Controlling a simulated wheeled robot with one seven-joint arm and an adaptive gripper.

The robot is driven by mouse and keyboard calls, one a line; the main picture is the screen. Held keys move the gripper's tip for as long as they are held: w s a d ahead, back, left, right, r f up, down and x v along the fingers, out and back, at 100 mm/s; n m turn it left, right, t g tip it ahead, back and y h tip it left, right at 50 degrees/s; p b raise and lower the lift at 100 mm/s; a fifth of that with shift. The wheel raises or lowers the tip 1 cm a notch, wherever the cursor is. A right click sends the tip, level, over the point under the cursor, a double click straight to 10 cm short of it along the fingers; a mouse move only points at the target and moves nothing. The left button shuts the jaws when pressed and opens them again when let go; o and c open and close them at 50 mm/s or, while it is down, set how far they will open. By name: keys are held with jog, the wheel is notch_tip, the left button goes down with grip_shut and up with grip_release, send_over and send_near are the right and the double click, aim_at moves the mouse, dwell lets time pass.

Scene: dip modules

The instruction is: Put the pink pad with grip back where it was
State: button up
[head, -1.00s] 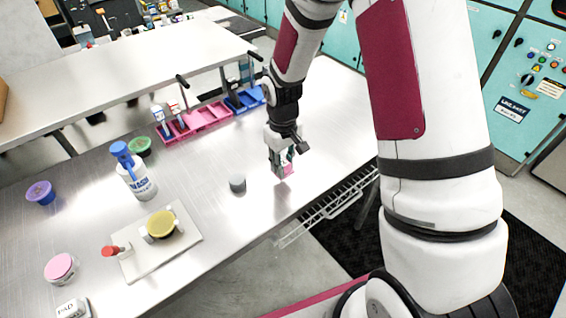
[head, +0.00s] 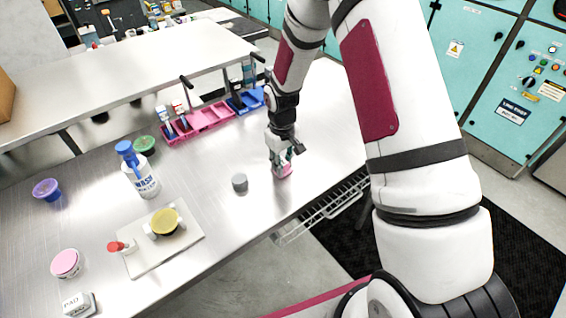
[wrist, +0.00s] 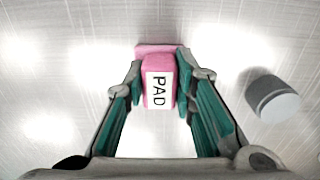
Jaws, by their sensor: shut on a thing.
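The pink pad with grip (wrist: 158,65) shows in the wrist view between my fingers, with a white PAD label on its grip and a wider pink base at the far end. My gripper (wrist: 158,88) is shut on its grip. In the head view my gripper (head: 283,162) is low over the right part of the steel table, with the pink pad (head: 284,172) below its fingertips. I cannot tell whether the pad touches the table.
A grey cylinder (head: 240,183) stands just left of the pad. A white board (head: 165,240) with a yellow-topped item, a wash bottle (head: 140,172) and several tubs are farther left. Pink trays (head: 207,116) and a blue tray (head: 246,101) stand behind. The table's front edge is near.

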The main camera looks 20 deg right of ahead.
jog(key=o, duration=1)
jog(key=shift+f, duration=0.15)
jog(key=s+r+t+b, duration=0.1)
jog(key=s+r, duration=0.1)
jog(key=r, duration=0.9)
jog(key=s+r+t+b, duration=0.1)
jog(key=s+r, duration=0.1)
jog(key=r, duration=0.9)
jog(key=shift+s+r+m+t, duration=0.6)
jog(key=shift+s+r, duration=1.5)
jog(key=shift+s, duration=1.3)
jog(key=shift+s+r+m+t, duration=0.6)
jog(key=shift+s+r, duration=1.45)
jog(key=shift+s, duration=1.3)
jog(key=shift+s+r+m+t, duration=0.6)
jog(key=shift+s+r, duration=1.5)
jog(key=shift+s, duration=1.3)
